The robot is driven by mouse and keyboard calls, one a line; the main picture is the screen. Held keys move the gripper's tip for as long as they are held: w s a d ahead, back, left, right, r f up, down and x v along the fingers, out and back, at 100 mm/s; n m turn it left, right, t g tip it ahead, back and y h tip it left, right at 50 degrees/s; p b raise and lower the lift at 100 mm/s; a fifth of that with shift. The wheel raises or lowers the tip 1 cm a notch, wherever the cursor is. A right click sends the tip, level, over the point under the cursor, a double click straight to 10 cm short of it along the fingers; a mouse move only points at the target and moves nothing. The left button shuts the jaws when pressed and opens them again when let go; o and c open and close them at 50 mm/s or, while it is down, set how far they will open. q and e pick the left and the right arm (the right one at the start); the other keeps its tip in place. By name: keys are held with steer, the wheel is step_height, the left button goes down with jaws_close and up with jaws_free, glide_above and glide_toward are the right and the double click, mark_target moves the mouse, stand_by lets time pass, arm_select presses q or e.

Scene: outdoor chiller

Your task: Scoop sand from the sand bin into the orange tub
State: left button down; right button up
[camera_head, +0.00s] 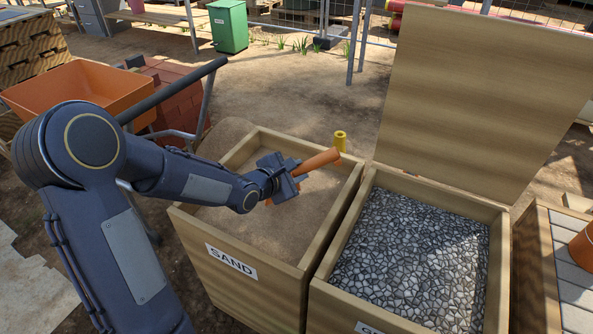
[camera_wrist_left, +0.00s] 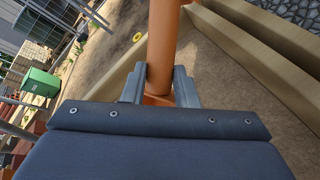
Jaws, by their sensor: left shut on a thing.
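The sand bin (camera_head: 235,272) is an open wooden box labelled SAND, with tan sand (camera_head: 318,207) inside. My left gripper (camera_head: 281,181) is over the sand, shut on an orange scoop (camera_head: 320,160). Its cylindrical orange part points up and right toward the bin's back right corner; a small orange piece shows on the gripper's other side. The left wrist view shows the scoop (camera_wrist_left: 163,40) between the fingers (camera_wrist_left: 160,88). I cannot tell if the scoop holds sand. An orange tub (camera_head: 583,247), cut by the right edge, stands on a slatted surface. My right gripper is out of view.
A gravel bin (camera_head: 410,255) with a raised wooden lid (camera_head: 475,95) stands right of the sand bin. The slatted table (camera_head: 572,290) is beyond it. An orange wheelbarrow (camera_head: 75,90) and bricks stand left.

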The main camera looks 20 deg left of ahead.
arm_select(q)
step_height(320, 180, down, 9)
steer(key=b, duration=0.5)
steer(key=shift+b, duration=0.4)
stand_by(0.4)
step_height(320, 180, up, 16)
steer(key=p, duration=1.5)
stand_by(0.5)
